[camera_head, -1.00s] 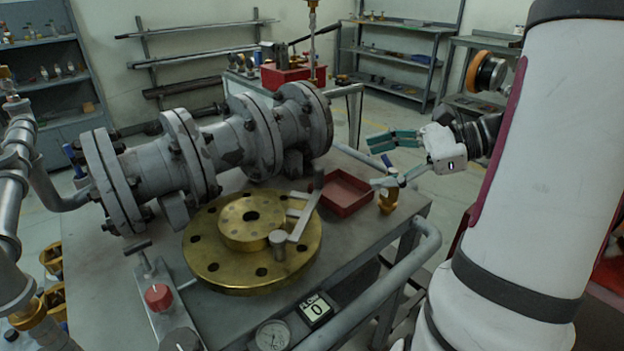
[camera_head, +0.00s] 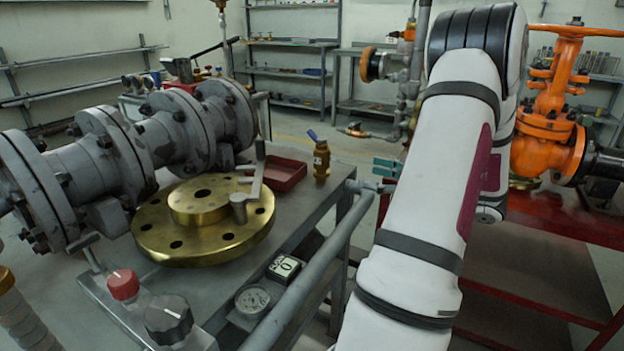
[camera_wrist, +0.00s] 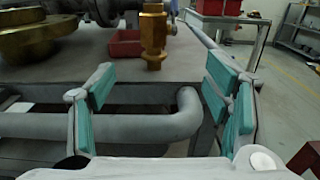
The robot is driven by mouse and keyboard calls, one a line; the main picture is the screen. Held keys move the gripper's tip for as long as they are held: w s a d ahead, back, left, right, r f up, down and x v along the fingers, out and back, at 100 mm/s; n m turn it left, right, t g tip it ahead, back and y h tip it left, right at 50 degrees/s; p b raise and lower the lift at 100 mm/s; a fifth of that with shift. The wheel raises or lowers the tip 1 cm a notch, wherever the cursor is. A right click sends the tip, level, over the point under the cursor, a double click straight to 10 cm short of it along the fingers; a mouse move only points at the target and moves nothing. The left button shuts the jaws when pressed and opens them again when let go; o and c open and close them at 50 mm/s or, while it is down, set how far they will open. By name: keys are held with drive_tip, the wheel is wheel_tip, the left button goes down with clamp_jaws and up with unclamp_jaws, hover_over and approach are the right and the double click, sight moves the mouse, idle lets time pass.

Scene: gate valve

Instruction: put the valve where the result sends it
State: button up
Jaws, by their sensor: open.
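The small brass valve (camera_head: 321,160) with a blue handle stands upright on the grey table (camera_head: 315,192), near its right edge. It also shows in the wrist view (camera_wrist: 153,38), upright beyond my fingers and roughly between them, its top cut off. My gripper (camera_head: 385,172) is right of the valve, apart from it, partly hidden behind my arm. In the wrist view my gripper (camera_wrist: 160,85) has its teal-padded fingers wide apart with nothing between them. A small display (camera_head: 284,267) at the table's front reads 0.
A grey rail (camera_head: 315,270) runs along the table edge and crosses below my fingers. A red tray (camera_head: 284,175) sits left of the valve, beside a brass flange (camera_head: 205,220) and grey pipework (camera_head: 130,150). A gauge (camera_head: 252,300) is in front. An orange gate valve (camera_head: 548,125) stands right.

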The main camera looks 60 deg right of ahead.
sight(323, 162)
drive_tip(key=shift+w+a+f, duration=0.1)
drive_tip(key=shift+w, duration=0.2)
drive_tip(key=shift+w+a+b, duration=0.15)
drive_tip(key=shift+w+b, duration=0.55)
drive_tip(key=shift+w, duration=1.45)
drive_tip(key=shift+w+a+b, duration=0.2)
drive_tip(key=shift+w+b, duration=0.5)
drive_tip(key=shift+w, duration=1.5)
drive_tip(key=shift+w+a+b, duration=0.15)
drive_tip(key=shift+w+b, duration=0.55)
drive_tip(key=shift+w, duration=1.45)
drive_tip(key=c, duration=1.6)
clamp_jaws()
